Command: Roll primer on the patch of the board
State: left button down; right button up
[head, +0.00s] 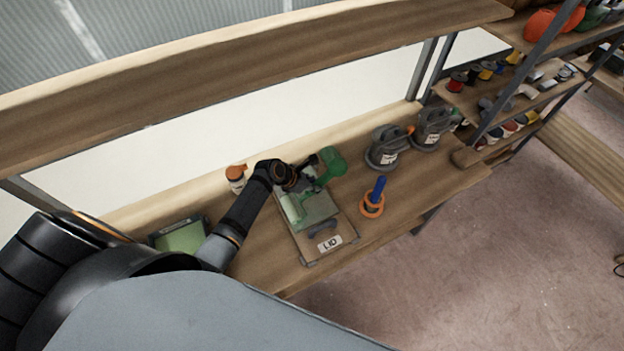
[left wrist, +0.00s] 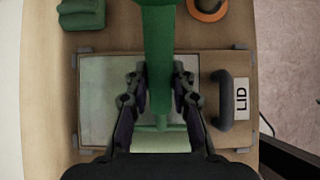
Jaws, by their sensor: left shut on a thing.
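The board (head: 323,250), marked LID, lies flat on the bench with a dark handle (left wrist: 222,100) beside its label. A pale grey-green patch (head: 318,208) covers its back part, and the patch shows in the left wrist view (left wrist: 105,90). My left gripper (left wrist: 160,98) is shut on the green handle of the paint roller (left wrist: 158,45), above the patch. The light green roller sleeve (head: 291,207) is over the patch's left part in the head view; I cannot tell whether it touches. My right gripper is not in view.
A green tray (head: 182,238) sits left of the board. An orange-topped bottle (head: 236,177) stands behind it. A wooden shelf (head: 240,65) runs above the bench.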

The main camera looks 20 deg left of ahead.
pick_arm(q)
jog(key=shift+f+b, duration=0.4)
jog(key=shift+f, duration=0.35)
dwell(0.5)
jog(key=shift+w, duration=0.1)
jog(key=w+d, duration=0.3)
jog(key=shift+w+r, duration=0.1)
jog(key=shift+w, duration=0.2)
jog(key=w+d+b, duration=0.1)
jog(key=w+d, duration=0.2)
jog(key=shift+w+d, duration=0.15)
jog(key=shift+w, duration=0.05)
